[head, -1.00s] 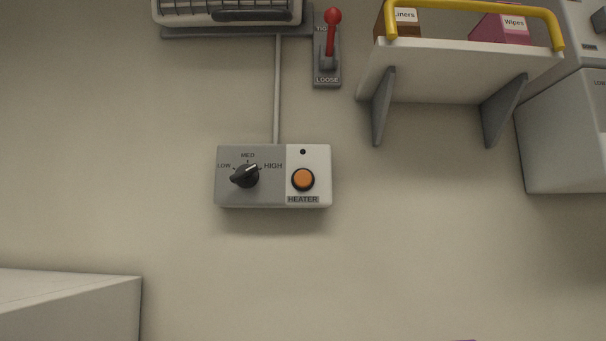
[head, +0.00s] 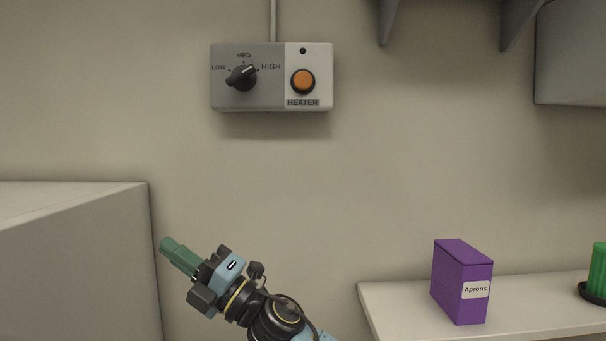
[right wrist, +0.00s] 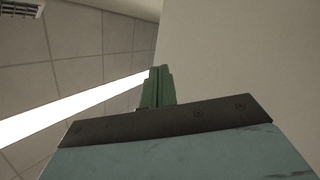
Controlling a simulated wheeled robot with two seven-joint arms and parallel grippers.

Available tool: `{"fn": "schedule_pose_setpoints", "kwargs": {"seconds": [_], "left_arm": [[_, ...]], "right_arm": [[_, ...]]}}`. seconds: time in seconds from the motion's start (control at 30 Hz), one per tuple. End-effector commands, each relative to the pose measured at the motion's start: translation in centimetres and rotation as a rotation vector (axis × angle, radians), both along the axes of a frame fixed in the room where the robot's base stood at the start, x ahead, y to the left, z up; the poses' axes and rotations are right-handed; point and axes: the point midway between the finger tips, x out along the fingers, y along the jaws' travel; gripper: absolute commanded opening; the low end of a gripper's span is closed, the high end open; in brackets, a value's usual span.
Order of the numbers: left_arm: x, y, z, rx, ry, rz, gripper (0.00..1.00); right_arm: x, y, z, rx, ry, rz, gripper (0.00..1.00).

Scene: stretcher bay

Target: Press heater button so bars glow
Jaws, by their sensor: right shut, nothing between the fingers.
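The heater control box (head: 272,77) is on the wall at the upper middle of the head view. Its orange round button (head: 303,81) sits on the white right half, above the HEATER label, with a small dark indicator dot (head: 303,51) over it. A black knob (head: 241,77) on the grey half has its pale mark toward HIGH. My right gripper (head: 166,246) is below and left of the box, apart from it, its green fingers shut and empty. The fingers also show in the right wrist view (right wrist: 158,86). The heater bars are out of view. My left gripper is not in view.
A pale cabinet (head: 75,260) stands at the left, close to my right gripper. A white shelf (head: 390,308) at lower right holds a purple Aprons box (head: 461,282) and a green ribbed object (head: 598,268). The wall between is clear.

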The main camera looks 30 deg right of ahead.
Motion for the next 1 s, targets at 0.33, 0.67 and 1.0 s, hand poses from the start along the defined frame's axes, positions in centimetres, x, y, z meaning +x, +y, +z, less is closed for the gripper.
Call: {"fn": "schedule_pose_setpoints", "kwargs": {"seconds": [0.33,0.67,1.0], "left_arm": [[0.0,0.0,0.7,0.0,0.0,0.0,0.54],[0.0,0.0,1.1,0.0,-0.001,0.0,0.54],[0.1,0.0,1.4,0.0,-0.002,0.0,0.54]], "right_arm": [[-8.6,5.6,12.8,-0.735,-0.746,0.106,0.0],[-9.9,-0.5,18.6,-1.699,-1.124,-0.04,0.0],[-12.8,-13.7,27.2,-2.411,-0.92,-0.32,0.0]]}}
